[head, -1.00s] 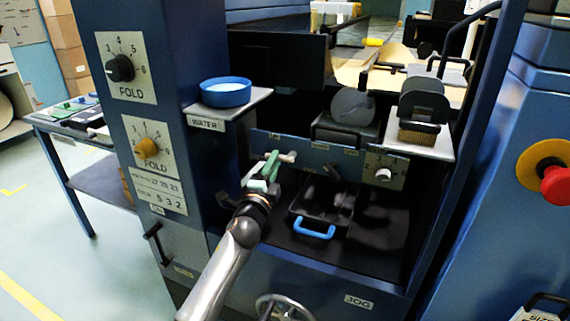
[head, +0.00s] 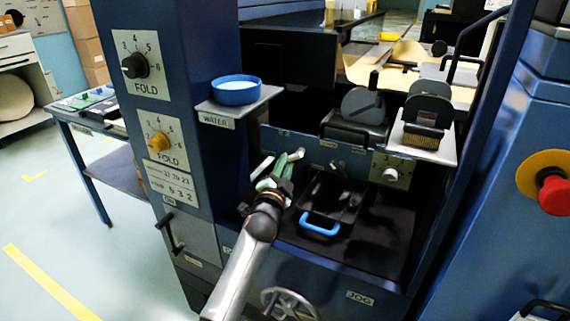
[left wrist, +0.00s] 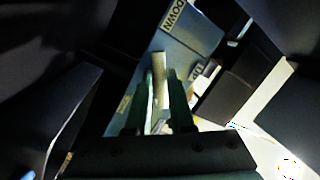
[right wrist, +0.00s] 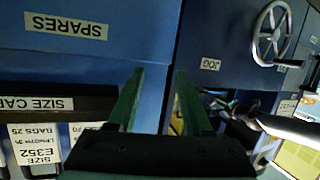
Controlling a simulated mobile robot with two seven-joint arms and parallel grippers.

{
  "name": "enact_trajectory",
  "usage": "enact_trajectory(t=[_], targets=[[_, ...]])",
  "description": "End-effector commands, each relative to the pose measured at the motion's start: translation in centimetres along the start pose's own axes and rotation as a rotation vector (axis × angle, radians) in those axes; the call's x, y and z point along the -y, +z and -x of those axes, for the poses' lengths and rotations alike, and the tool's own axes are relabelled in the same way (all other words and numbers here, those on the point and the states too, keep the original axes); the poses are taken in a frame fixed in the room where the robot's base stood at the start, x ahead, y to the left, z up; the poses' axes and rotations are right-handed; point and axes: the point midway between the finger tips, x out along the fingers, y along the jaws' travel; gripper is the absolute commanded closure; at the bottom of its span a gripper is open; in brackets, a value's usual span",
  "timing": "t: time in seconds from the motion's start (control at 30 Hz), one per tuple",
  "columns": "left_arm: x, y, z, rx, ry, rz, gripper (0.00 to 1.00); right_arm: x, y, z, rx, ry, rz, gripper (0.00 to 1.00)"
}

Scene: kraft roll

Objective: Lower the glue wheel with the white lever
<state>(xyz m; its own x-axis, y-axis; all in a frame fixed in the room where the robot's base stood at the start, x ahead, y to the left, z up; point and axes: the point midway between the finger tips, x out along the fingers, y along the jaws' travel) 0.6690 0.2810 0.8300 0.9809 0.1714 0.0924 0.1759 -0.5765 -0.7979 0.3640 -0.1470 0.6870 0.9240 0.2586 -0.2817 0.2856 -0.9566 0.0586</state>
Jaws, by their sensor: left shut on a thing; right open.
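The white lever (head: 297,154) sticks out from the blue panel under the water shelf, its tip showing beyond my fingers. My left gripper (head: 276,172) is shut on it. In the left wrist view the pale lever (left wrist: 160,78) lies between my two dark green fingers (left wrist: 158,108), with a DOWN label (left wrist: 179,19) above. The glue wheel (head: 363,105) is a grey disc standing upright over a black trough, right of the lever. I cannot tell its exact height. My right gripper (right wrist: 158,95) is open and empty before the blue cabinet front, outside the head view.
A blue water bowl (head: 237,90) stands on a shelf above the lever. A black tray with a blue handle (head: 320,224) sits right of my left gripper. A white knob (head: 391,174) is on the panel. A handwheel (head: 287,303) is below. A red stop button (head: 554,194) is far right.

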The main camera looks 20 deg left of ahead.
Motion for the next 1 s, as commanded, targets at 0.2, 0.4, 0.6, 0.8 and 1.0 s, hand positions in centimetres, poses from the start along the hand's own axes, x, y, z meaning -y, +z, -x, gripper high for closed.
enact_trajectory(t=[0.2, 0.4, 0.6, 0.8, 1.0], targets=[[-0.08, 0.01, 0.01, 0.002, 0.002, 0.01, 1.0, 0.0, 0.12, 0.0, 0.004, 0.0, -0.001, 0.5], [-0.1, 0.02, 0.01, 0.003, 0.002, 0.01, 0.73, -0.01, 0.13, 0.0, 0.004, 0.0, -0.001, 0.5], [-0.08, 0.02, 0.01, 0.003, 0.002, 0.007, 0.51, -0.01, 0.13, 0.0, 0.004, 0.0, -0.001, 0.5], [-0.06, 0.02, 0.01, 0.002, 0.002, 0.006, 0.49, 0.0, 0.11, 0.0, 0.004, 0.0, -0.001, 0.5], [-0.01, 0.11, 0.01, 0.002, 0.002, 0.005, 0.49, 0.01, 0.09, 0.02, 0.006, 0.0, -0.002, 0.5]])
